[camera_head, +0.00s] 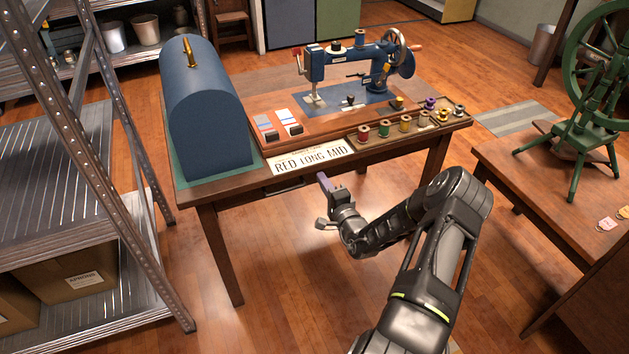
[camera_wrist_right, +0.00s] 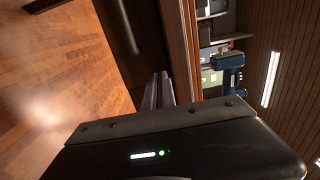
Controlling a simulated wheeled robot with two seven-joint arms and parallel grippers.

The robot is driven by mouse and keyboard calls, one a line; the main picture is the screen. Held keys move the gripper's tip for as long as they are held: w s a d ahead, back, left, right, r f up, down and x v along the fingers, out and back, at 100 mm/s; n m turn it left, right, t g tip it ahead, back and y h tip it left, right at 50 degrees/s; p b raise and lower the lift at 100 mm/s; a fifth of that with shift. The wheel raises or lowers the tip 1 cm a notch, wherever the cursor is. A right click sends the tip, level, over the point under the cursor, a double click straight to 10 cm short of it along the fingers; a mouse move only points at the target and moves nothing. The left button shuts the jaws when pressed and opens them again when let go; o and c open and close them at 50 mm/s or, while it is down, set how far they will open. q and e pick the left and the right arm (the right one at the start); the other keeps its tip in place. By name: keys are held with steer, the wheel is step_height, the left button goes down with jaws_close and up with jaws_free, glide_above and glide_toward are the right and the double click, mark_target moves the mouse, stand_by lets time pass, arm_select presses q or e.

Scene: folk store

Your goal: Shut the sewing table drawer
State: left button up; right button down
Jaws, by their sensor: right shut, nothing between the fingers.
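The wooden sewing table (camera_head: 225,190) stands ahead of me. How far the drawer stands out, if at all, I cannot tell. My right gripper (camera_head: 323,178) is in front of the table's front, to the right of the handle, with its fingers shut and empty. In the right wrist view, the closed fingers (camera_wrist_right: 160,90) point at the dark table front, and a handle bar (camera_wrist_right: 127,28) shows beyond them. Contact cannot be told. My left gripper is out of view.
On the table are a blue sewing machine (camera_head: 362,70), a blue domed cover (camera_head: 208,115) and a tray of thread spools (camera_head: 372,140). A metal shelf (camera_head: 115,150) stands close at left. A second table (camera_head: 500,165) with a green spinning wheel (camera_head: 575,140) stands at right.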

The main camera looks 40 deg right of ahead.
steer(key=v, duration=1)
steer(key=shift+f, duration=0.1)
